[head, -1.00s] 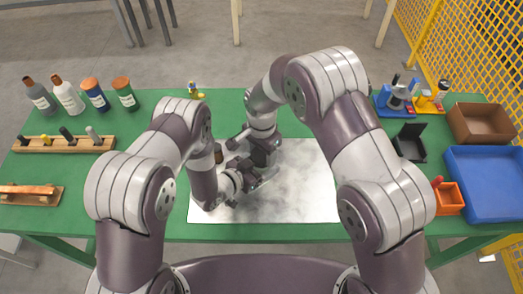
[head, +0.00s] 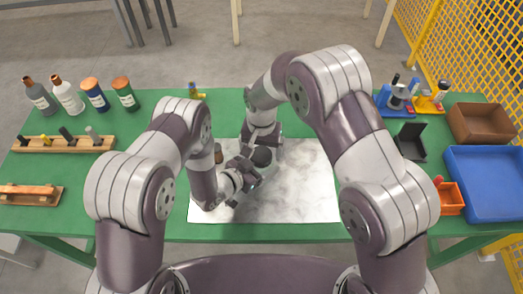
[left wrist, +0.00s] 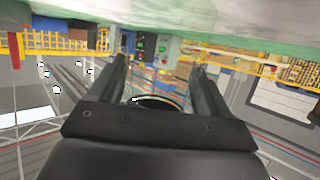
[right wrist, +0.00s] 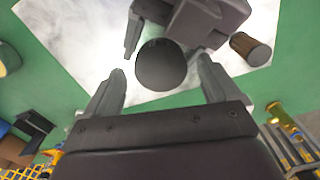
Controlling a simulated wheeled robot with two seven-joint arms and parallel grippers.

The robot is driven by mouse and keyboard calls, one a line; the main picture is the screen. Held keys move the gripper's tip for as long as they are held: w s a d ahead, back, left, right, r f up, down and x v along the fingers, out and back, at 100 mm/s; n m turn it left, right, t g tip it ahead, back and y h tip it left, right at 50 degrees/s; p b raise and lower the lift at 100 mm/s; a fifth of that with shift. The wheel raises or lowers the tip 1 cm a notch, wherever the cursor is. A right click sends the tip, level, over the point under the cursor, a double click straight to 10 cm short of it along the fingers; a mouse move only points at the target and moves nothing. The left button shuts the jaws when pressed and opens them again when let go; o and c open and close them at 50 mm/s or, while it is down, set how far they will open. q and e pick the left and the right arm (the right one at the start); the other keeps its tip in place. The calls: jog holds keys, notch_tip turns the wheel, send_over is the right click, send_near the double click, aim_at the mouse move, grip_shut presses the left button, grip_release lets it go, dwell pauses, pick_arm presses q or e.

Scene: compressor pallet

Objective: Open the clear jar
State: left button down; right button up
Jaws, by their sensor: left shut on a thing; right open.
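The clear jar (left wrist: 160,100) shows as a faint glassy rim between my left fingers in the left wrist view. Its dark round lid (head: 261,157) is on top; it also shows in the right wrist view (right wrist: 161,65). My left gripper (head: 252,170) is shut on the jar from the left, above the white marbled mat (head: 305,190). My right gripper (head: 263,146) is open, just behind and above the lid. In the right wrist view the lid appears just beyond its spread fingertips, apart from them. Most of the jar's body is hidden.
Bottles and jars (head: 95,95) and a wooden rack (head: 65,144) stand at the left. The mat's right half is clear.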

notch_tip(320, 180, up, 4)
jog(key=shift+f, duration=0.25)
jog(key=shift+c, duration=0.5)
notch_tip(320, 180, up, 3)
jog(key=m, duration=0.6)
jog(key=shift+f+m, duration=0.15)
jog(key=shift+m, duration=0.25)
notch_tip(320, 180, down, 7)
jog(key=shift+f, duration=0.15)
jog(key=c, duration=1.1)
jog(key=n, duration=0.6)
jog(key=shift+n, duration=0.4)
